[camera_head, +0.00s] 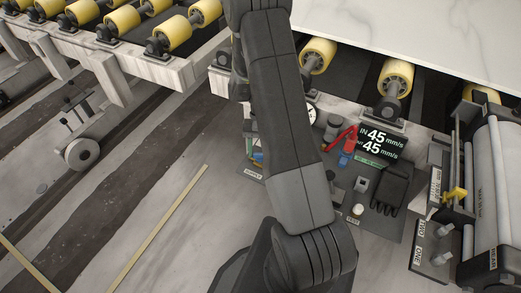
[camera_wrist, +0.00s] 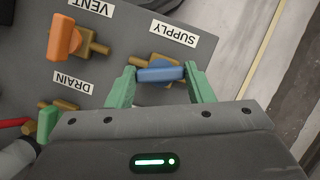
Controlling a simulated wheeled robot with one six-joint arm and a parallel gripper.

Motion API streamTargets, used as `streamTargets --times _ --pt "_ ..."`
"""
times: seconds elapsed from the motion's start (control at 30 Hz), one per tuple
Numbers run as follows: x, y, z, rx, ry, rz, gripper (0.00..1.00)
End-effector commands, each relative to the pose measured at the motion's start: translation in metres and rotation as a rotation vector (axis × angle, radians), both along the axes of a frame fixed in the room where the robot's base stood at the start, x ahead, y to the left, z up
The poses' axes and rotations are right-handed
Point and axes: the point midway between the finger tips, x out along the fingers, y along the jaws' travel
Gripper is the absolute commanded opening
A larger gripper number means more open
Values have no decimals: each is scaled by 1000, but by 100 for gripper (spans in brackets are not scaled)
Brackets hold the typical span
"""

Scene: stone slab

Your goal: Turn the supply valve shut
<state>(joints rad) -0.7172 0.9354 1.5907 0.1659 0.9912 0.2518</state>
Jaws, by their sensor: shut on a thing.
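In the wrist view the supply valve has a blue handle (camera_wrist: 160,74) on a brass body (camera_wrist: 135,61), beside the white SUPPLY label (camera_wrist: 172,33). The handle lies level across the picture, at an angle to the brass body, which is partly covered. My gripper (camera_wrist: 160,71) has its two green fingers at the handle's two ends and is shut on it. In the head view my arm hides the gripper and most of the valve panel; only a sliver shows left of the arm.
The orange vent handle (camera_wrist: 64,36) and green drain handle (camera_wrist: 47,124) are left of the supply valve in the wrist view. A red tool (camera_head: 340,138), a speed display (camera_head: 376,145) and a black glove (camera_head: 391,187) are right of my arm. A roller (camera_head: 495,190) stands far right.

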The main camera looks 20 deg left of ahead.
Motion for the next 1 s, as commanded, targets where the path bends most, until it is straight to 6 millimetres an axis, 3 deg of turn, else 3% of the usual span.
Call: streamTargets --times 1.0 --pt "-4 4 0 1 -1 937 24"
